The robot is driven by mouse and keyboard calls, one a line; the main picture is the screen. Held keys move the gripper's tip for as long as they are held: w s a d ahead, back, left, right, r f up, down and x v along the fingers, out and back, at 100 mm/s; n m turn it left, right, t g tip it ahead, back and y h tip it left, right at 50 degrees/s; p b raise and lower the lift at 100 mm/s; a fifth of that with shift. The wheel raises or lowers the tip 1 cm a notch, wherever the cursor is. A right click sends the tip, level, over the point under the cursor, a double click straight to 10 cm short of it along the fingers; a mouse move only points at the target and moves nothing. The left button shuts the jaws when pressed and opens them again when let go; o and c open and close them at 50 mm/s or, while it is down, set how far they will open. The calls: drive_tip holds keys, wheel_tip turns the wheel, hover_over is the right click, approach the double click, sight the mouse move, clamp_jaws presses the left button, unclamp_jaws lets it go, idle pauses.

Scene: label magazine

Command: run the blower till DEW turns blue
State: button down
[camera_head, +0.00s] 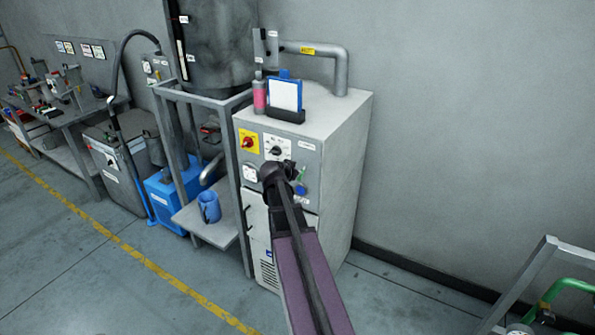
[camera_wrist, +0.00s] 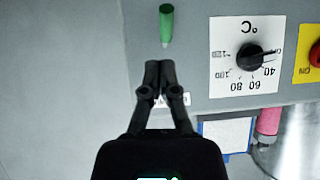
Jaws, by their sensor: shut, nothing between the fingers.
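A light-grey cabinet (camera_head: 340,130) against the wall has a control panel on its front. The panel carries a red rotary switch on a yellow plate (camera_head: 247,142) and a black knob on a white °C dial (camera_head: 276,151). The dial also shows upside down in the wrist view (camera_wrist: 247,55). My gripper (camera_wrist: 160,68) is shut and empty in front of the panel, beside the dial. A green peg-like part (camera_wrist: 166,25) stands just beyond its fingertips, apart from them. In the head view my arm hides part of the panel. I cannot read any DEW mark.
A pink bottle (camera_head: 259,95) and a blue clipboard (camera_head: 285,92) stand on the cabinet top. A blue mug (camera_head: 209,206) sits on the frame's shelf to the left. A metal rail frame (camera_head: 530,275) stands at the lower right. Floor in front is clear.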

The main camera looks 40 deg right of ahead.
drive_tip(key=s+a+r+p, duration=0.2)
drive_tip(key=s+a+r, duration=0.1)
drive_tip(key=a, duration=0.5)
drive_tip(key=shift+s+p, duration=0.3)
drive_tip(key=s+a+f+n+g+y+b, duration=0.1)
drive_tip(key=s+a+f+n+y, duration=0.2)
drive_tip(key=a, duration=0.8)
drive_tip(key=s+a+f+n+g+y+b, duration=0.1)
drive_tip(key=s+a+f+n+g+y, duration=0.1)
drive_tip(key=a, duration=0.9)
drive_tip(key=s+a+f+n+g+y+b, duration=0.1)
drive_tip(key=s+a+f+n+y+b, duration=0.1)
drive_tip(key=s+a+f+n+y, duration=0.2)
drive_tip(key=a+f+n+y, duration=0.1)
drive_tip(key=a+f+n, duration=0.2)
drive_tip(key=a, duration=0.4)
drive_tip(key=shift+a+f+n+g, duration=0.25)
drive_tip(key=shift+f+n+g, duration=0.1)
drive_tip(key=shift+n, duration=0.45)
drive_tip(key=shift+w, duration=0.1)
